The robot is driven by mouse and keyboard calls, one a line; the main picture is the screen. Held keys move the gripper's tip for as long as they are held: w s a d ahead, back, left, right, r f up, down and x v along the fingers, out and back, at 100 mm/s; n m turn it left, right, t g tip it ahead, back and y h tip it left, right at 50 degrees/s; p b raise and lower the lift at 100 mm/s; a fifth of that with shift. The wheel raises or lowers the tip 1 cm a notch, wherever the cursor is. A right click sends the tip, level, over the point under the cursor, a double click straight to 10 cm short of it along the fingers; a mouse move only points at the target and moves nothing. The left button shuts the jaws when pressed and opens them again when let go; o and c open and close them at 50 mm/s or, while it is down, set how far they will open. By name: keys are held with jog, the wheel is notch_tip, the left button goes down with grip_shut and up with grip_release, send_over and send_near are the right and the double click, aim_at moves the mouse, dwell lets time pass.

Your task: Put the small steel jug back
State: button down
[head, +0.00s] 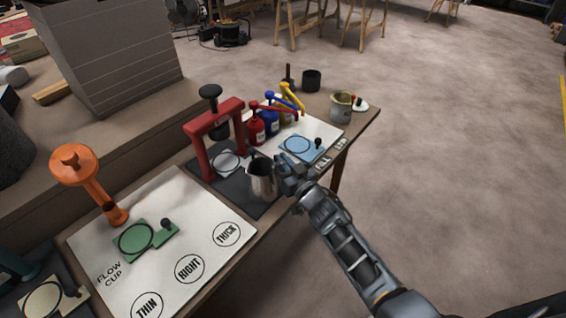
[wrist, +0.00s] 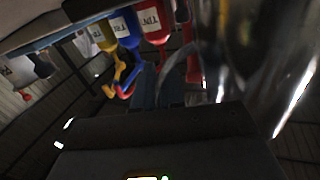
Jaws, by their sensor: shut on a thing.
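The small steel jug (head: 261,178) is upright at the front edge of a dark mat, in front of the red press frame. My gripper (head: 280,178) comes in from the right and is shut on the jug, whose near side and handle area are partly covered by it. In the wrist view the jug's shiny wall (wrist: 265,60) fills the upper right, very close. I cannot tell whether its base touches the mat or is slightly above it.
The red press (head: 208,140) stands behind the jug. Red, blue and yellow pump bottles (head: 271,122) stand on a white board with a blue plate (head: 302,147). A flow-cup board (head: 190,225) lies left. A tin (head: 341,107) stands at the far corner.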

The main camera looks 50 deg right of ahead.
jog(key=shift+f, duration=0.15)
jog(key=c, duration=1.2)
grip_release()
jog(key=shift+r, duration=0.2)
jog(key=p+v, duration=0.1)
jog(key=v, duration=1.1)
jog(key=s+a+r+n+y, duration=0.1)
jog(key=s+a+r, duration=0.1)
jog(key=s+a, duration=0.6)
jog(key=s+a+r+n+y, duration=0.1)
jog(key=s+a+r, duration=0.2)
jog(key=s+r, duration=0.3)
jog(key=s+a+r+n+g+y, duration=0.1)
jog(key=s+a+r+y, duration=0.1)
jog(key=s+a+r, duration=0.2)
jog(key=s+a+r+n+g+y, duration=0.1)
jog(key=s+a+r, duration=0.3)
jog(key=s+r, duration=0.4)
jog(key=shift+s+a+n+y, duration=0.2)
jog(key=shift+s+n+y, duration=0.15)
jog(key=shift+s, duration=0.35)
